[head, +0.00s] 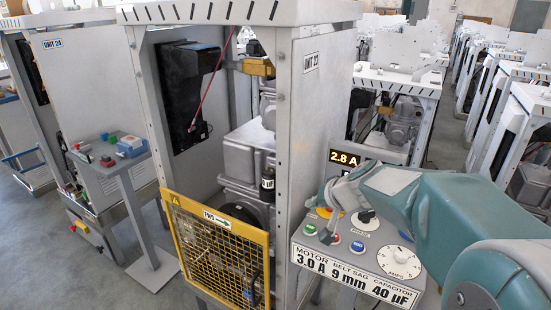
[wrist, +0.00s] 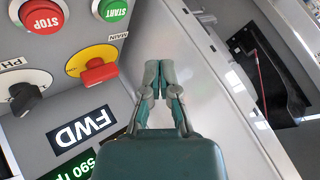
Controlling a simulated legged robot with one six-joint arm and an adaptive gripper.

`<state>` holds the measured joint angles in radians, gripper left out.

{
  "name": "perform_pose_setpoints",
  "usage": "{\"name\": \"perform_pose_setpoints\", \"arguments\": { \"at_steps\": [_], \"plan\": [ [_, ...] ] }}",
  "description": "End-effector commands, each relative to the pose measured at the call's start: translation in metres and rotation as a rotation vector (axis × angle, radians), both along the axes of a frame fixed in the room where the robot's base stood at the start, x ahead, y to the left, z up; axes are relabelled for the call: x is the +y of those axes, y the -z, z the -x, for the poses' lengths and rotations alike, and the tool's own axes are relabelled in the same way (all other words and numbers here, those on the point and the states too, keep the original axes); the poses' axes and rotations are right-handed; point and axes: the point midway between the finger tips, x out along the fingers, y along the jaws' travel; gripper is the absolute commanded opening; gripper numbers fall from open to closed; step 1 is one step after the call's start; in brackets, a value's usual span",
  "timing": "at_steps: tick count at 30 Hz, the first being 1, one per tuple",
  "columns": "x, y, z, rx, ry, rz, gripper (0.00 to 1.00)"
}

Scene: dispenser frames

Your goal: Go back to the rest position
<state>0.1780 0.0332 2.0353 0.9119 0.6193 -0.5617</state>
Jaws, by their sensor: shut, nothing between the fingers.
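My gripper (head: 329,228) is at the left end of my teal arm, over the left part of the sloped grey control panel (head: 372,262) in the head view. In the wrist view my gripper (wrist: 158,72) has its two fingers together, with nothing between them. It points past the cabinet's pale side wall (wrist: 205,80), apart from the panel's controls. The red STOP button (wrist: 43,16), the green START button (wrist: 113,9), the red and yellow MAIN switch (wrist: 97,70) and a black knob (wrist: 25,98) show left of it.
The open-framed cabinet (head: 312,130) stands left of my arm, with a yellow mesh guard (head: 222,245) low at its front. A small pedestal (head: 125,165) with coloured parts stands farther left. A display (head: 345,158) reads 2.8 A. Grey floor (head: 450,155) is clear between cabinet rows.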

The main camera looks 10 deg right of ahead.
Motion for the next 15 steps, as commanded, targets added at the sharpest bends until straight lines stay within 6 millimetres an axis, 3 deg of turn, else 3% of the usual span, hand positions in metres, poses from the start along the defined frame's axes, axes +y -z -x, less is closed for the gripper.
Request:
{"name": "perform_pose_setpoints", "arguments": {
  "at_steps": [2, 7, 15],
  "plan": [
    [0.006, -0.007, 0.015, 0.003, -0.022, 0.02, 0.0],
    [0.022, -0.022, 0.074, 0.038, -0.092, 0.107, 0.0],
    [0.026, -0.024, 0.174, 0.104, -0.153, 0.289, 0.0]
  ]
}}
